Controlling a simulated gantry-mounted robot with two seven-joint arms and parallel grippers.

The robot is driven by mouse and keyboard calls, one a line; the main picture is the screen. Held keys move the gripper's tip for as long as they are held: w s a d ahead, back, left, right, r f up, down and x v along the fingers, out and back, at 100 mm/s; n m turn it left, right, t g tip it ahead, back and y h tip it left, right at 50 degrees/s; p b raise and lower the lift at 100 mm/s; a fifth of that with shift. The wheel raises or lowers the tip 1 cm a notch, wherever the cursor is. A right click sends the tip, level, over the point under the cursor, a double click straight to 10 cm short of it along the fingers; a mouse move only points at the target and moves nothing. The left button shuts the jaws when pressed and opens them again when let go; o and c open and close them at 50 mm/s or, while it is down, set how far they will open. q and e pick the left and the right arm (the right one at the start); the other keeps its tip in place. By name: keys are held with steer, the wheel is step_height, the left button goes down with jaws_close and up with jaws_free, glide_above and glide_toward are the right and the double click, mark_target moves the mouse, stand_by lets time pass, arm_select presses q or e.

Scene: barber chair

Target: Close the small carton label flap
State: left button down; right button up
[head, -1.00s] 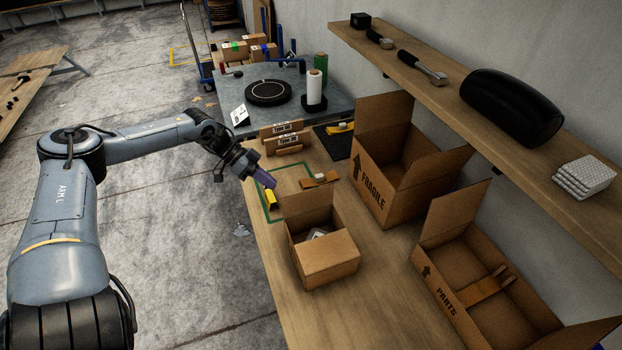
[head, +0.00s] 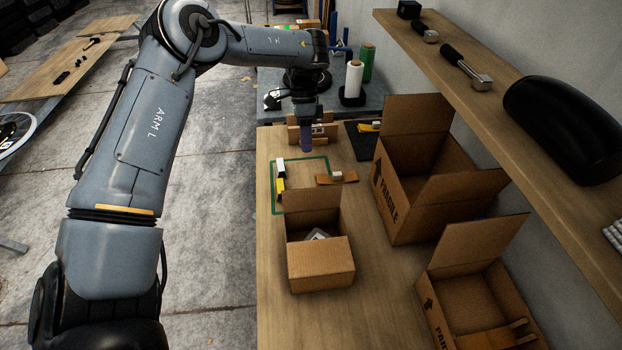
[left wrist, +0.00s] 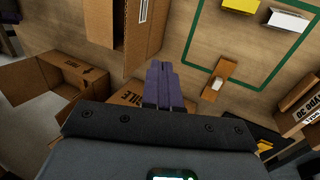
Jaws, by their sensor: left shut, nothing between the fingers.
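The small carton (head: 320,266) stands on the bench in the head view. One flap (head: 313,199) stands up at its far side, the top is open, and a pale item (head: 318,236) lies inside. It also shows at the top of the left wrist view (left wrist: 133,45). I cannot read a label on the flap. My left gripper (head: 306,148) has purple fingers, shut and empty, pointing down beyond the carton and apart from it. The fingers (left wrist: 163,68) also show in the left wrist view. My right gripper is in neither view.
The open FRAGILE box (head: 405,205) and PARTS box (head: 470,300) stand right of the carton. A yellow block (head: 280,187), a white block (head: 280,168) and a brown strip (head: 338,178) lie beyond it. The shelf (head: 505,105) overhangs at right. The front bench area is clear.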

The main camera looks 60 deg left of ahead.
arm_select(q)
steer(key=b, duration=0.2)
glide_toward(312, 199)
steer(key=a+f, duration=0.3)
steer(key=f, duration=0.1)
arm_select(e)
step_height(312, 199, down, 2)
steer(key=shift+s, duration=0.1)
arm_select(q)
steer(key=d, duration=0.3)
steer(key=shift+s+d, duration=0.3)
steer(key=shift+p, duration=0.3)
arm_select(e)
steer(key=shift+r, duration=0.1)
